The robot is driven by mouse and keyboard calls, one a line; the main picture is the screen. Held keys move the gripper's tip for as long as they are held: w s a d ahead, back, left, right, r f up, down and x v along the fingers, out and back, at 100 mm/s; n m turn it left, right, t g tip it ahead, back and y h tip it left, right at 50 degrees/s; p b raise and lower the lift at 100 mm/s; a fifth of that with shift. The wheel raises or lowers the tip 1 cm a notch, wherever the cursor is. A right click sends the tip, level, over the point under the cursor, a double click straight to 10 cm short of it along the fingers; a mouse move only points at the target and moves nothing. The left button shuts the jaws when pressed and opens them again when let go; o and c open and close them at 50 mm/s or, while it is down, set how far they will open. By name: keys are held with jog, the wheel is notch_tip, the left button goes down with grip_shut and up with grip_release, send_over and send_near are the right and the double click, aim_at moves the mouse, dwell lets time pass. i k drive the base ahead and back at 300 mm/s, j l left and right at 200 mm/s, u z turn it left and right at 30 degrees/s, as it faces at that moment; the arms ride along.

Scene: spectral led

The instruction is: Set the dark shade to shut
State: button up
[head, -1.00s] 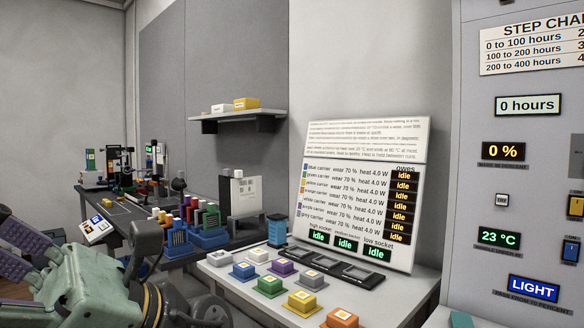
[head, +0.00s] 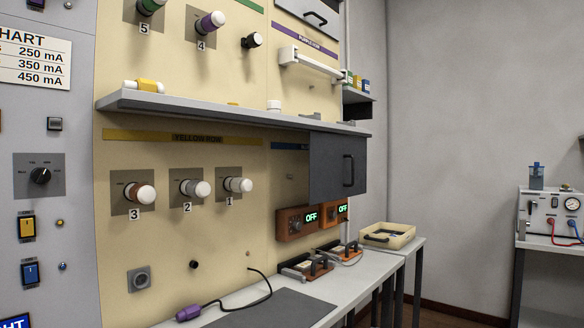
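A dark grey panel (head: 330,165) with a black upright handle (head: 348,170) hangs below the shelf, at the right end of the cream wall panel. It covers part of the blue row strip (head: 285,146). It may be the dark shade; I cannot tell for sure. I cannot tell whether it is a sliding or a hinged part, or whether it stands open or shut. My gripper is not in view.
A long grey shelf (head: 230,118) juts out above the yellow row's numbered knobs (head: 190,188).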

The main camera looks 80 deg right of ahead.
aim_at(338, 163)
jog(key=i+j+z, duration=0.1)
jog(key=z, duration=1.55)
jog(key=i+l+z, duration=0.1)
jog(key=z, duration=0.65)
jog(key=i+l+z, duration=0.1)
jog(key=z, duration=0.25)
jog(key=i+z, duration=0.15)
jog(key=i, duration=0.1)
